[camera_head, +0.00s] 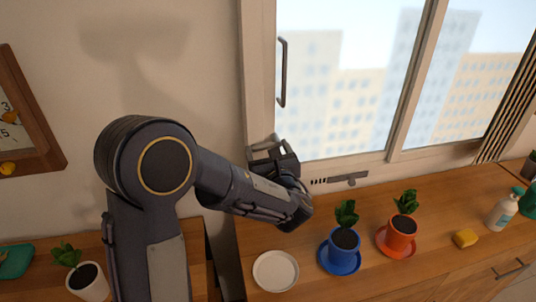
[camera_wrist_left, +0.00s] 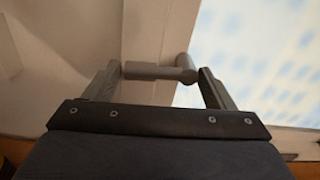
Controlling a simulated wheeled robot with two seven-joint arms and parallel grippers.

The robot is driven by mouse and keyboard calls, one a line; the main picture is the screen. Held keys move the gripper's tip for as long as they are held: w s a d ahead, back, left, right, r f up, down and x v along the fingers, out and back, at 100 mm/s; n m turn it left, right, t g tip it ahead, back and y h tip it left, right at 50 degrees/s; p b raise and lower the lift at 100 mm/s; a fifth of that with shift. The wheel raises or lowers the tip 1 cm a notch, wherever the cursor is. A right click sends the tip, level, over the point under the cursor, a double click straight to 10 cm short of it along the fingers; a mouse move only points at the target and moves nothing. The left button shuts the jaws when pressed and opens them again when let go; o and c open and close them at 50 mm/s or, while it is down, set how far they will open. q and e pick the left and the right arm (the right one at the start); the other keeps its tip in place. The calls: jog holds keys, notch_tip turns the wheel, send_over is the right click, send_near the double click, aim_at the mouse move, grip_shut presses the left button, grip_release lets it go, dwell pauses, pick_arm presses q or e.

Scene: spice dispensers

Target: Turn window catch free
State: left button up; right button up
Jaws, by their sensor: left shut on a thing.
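The window catch (camera_wrist_left: 160,72) is a grey bar with a round end, in the left wrist view, in front of the window frame. My left gripper (camera_head: 273,149) is at the lower left corner of the window (camera_head: 340,90). In the left wrist view the fingers of my left gripper (camera_wrist_left: 160,85) stand on either side of the catch, shut on it. In the head view the catch is mostly hidden by the gripper. The window looks closed, with a dark upright handle (camera_head: 282,72) above the gripper. My right gripper is not in view.
A grey slotted strip (camera_head: 345,179) is under the window.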

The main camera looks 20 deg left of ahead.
pick_arm(q)
jog(key=f+n+b, duration=0.1)
jog(key=n+b, duration=0.4)
jog(key=b, duration=0.3)
jog(key=w+d+f+n+b, duration=0.1)
jog(key=n+b, duration=0.4)
jog(key=b, duration=0.4)
jog(key=d+f+n+b, duration=0.1)
jog(key=f+n+b, duration=0.1)
jog(key=n+b, duration=0.3)
jog(key=shift+w+b, duration=0.25)
jog(key=shift+b, duration=1.9)
jog(key=shift+w+d+r+n+b, duration=0.1)
jog(key=shift+d+n+b, duration=0.05)
jog(key=shift+n+b, duration=0.45)
jog(key=shift+w+d+r+n+b, duration=0.15)
jog(key=shift+n+b, duration=0.3)
jog(key=shift+n, duration=0.25)
jog(key=o, duration=1.3)
jog(key=shift+o, duration=0.2)
jog(key=shift+r, duration=0.1)
jog(key=shift+s, duration=0.15)
jog(key=v, duration=0.7)
jog(key=shift+s+d, duration=0.25)
